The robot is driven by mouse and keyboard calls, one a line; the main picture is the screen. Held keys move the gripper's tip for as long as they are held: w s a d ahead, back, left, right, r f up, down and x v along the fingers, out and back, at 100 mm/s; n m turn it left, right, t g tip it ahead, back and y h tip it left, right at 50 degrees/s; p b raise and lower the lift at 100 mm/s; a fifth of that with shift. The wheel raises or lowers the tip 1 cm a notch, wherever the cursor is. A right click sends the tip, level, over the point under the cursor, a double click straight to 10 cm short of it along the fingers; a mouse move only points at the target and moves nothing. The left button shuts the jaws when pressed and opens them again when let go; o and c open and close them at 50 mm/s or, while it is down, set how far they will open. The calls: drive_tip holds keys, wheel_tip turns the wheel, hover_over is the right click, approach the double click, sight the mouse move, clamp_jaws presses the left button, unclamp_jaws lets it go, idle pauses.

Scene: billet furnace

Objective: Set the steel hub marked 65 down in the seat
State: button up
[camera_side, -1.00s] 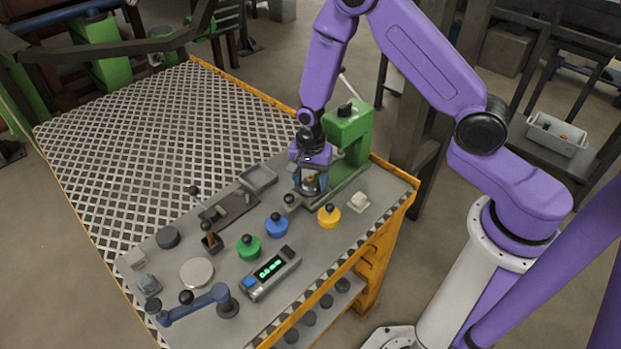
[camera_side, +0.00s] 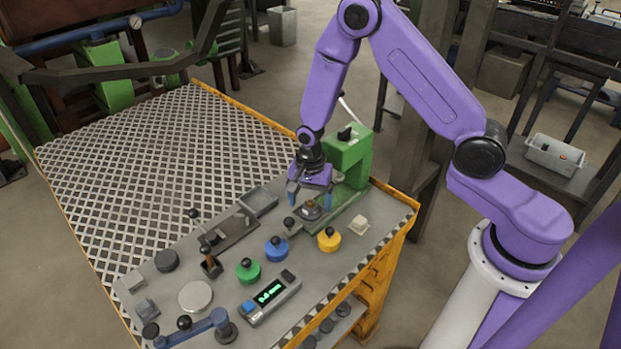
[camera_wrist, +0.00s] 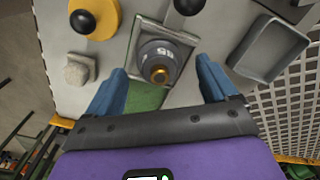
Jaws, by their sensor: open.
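The steel hub marked 65 (camera_wrist: 157,62) is a dark grey round piece with a brass-coloured centre. In the wrist view it sits upright on the square plate of the seat (camera_wrist: 137,42), with its number readable upside down. In the side view the hub (camera_side: 311,211) stands at the foot of the green press. My gripper (camera_side: 308,196) is open and empty just above the hub. In the wrist view its two blue fingers (camera_wrist: 160,84) are spread to either side, apart from the hub. The hub's underside is hidden.
The green press (camera_side: 347,160) stands close behind my gripper. A yellow knobbed weight (camera_side: 329,241), a blue one (camera_side: 276,250) and a green one (camera_side: 248,271) stand nearby. A pale block (camera_side: 358,224) lies right of the seat. A grey tray (camera_side: 259,201) lies to the left.

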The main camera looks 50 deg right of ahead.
wheel_tip(320, 180, up, 11)
drive_tip(key=s+a+r+n, duration=0.2)
drive_tip(key=s+r+n, duration=0.2)
drive_tip(key=s+n, duration=0.25)
drive_tip(key=s+a+r+n, duration=0.1)
drive_tip(key=s+r+n, duration=0.3)
drive_tip(key=s+n, duration=0.25)
drive_tip(key=s+d+r+n, duration=0.1)
drive_tip(key=s+d+n, duration=0.1)
drive_tip(key=s+n, duration=0.3)
drive_tip(key=s+d+r+n, duration=0.1)
drive_tip(key=s+r+n, duration=0.1)
drive_tip(key=s+n, duration=0.4)
drive_tip(key=s, duration=0.3)
drive_tip(key=shift+s+d+n, duration=0.3)
drive_tip(key=shift+s+d, duration=0.05)
drive_tip(key=shift+d, duration=0.05)
